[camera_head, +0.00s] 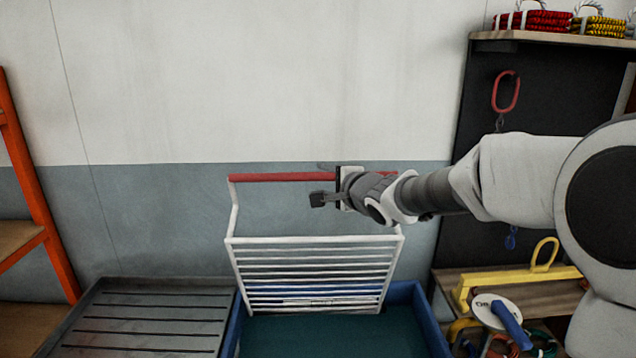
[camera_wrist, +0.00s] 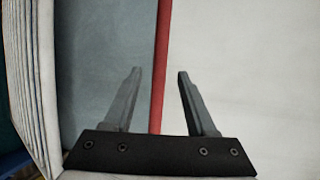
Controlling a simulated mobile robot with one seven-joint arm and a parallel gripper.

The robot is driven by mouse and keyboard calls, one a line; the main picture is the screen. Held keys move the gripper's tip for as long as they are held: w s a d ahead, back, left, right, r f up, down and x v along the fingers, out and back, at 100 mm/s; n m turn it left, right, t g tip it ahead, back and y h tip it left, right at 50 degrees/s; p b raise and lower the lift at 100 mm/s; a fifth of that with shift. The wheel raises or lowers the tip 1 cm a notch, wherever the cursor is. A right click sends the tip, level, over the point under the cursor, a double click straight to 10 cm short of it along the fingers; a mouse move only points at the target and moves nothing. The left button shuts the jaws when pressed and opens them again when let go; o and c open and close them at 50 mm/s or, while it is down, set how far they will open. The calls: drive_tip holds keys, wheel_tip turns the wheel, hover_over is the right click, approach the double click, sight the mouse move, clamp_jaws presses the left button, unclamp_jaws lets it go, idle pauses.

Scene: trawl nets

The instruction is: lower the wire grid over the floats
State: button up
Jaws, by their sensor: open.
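The white wire grid (camera_head: 315,240) stands tilted up at the back of a blue tub (camera_head: 428,318). Two white arms rise from it to a red bar (camera_head: 270,177). My gripper (camera_head: 322,183) is open at the right part of this bar. In the wrist view the red bar (camera_wrist: 162,60) runs between the two spread fingers, with gaps on both sides. The grid's white wires (camera_wrist: 28,90) show at the left edge there. The tub holds a dark green surface (camera_head: 325,337). I cannot make out any floats.
A grey slatted tray (camera_head: 145,318) lies left of the tub, near an orange rack (camera_head: 40,195). At right, a dark panel has a red ring (camera_head: 506,92), and a bench holds a yellow-handled item (camera_head: 515,282). The wall is close behind the bar.

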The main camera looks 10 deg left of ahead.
sight(315, 177)
drive_tip(key=x, duration=0.6)
drive_tip(key=shift+w+a, duration=0.2)
drive_tip(key=shift+w, duration=0.05)
drive_tip(key=shift+c, duration=0.2)
clamp_jaws()
idle(1.0)
